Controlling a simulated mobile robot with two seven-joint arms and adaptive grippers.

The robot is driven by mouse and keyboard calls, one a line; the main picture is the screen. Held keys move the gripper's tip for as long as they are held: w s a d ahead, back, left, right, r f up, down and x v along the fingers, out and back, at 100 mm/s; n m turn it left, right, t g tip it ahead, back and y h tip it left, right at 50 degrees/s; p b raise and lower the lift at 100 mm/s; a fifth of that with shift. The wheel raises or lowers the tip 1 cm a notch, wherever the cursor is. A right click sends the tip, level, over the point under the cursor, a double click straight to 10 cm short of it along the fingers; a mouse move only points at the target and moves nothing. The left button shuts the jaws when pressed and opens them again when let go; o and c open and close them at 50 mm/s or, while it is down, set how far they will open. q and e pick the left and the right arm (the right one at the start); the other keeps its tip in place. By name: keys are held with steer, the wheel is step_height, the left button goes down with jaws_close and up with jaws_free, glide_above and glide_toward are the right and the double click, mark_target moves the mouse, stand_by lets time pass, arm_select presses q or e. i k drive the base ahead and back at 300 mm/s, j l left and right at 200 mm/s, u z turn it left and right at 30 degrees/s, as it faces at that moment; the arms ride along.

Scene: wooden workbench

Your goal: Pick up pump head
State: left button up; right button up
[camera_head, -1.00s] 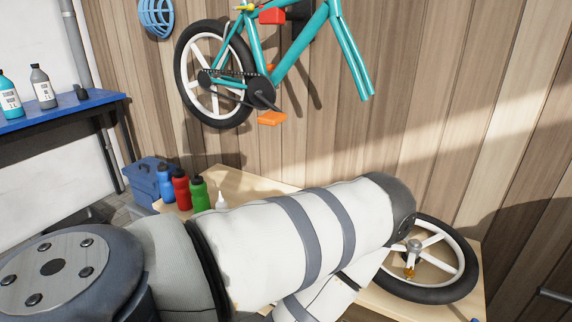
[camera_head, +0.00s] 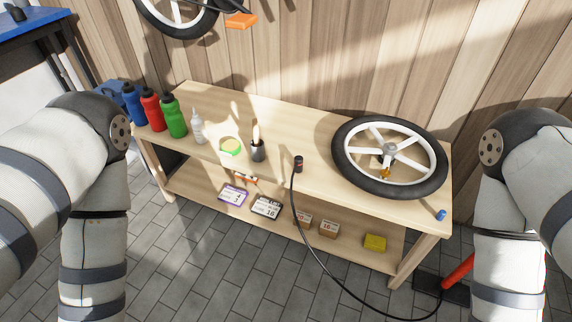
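The pump head (camera_head: 298,163) is a small dark piece standing at the front edge of the wooden workbench (camera_head: 300,197), left of the bicycle wheel. A black hose (camera_head: 314,254) runs from it over the front edge, down to the floor and right toward a red pump (camera_head: 459,270), which my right arm partly hides. My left arm stands at the left of the view and my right arm at the right. Both forearms point down out of the picture, so neither gripper shows. Nothing of mine touches the pump head.
A wheel (camera_head: 342,150) lies on the bench's right part, with a small blue item (camera_head: 440,215) at the corner. A black cup (camera_head: 258,152), a green-topped tin (camera_head: 230,148), a white bottle (camera_head: 198,128) and coloured bottles (camera_head: 174,118) stand left. Boxes (camera_head: 266,207) lie on the lower shelf.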

mark_target(298, 160)
steer(key=i+l, duration=0.3)
steer(key=i, duration=0.2)
steer(key=i+l, duration=0.35)
steer(key=i, duration=0.1)
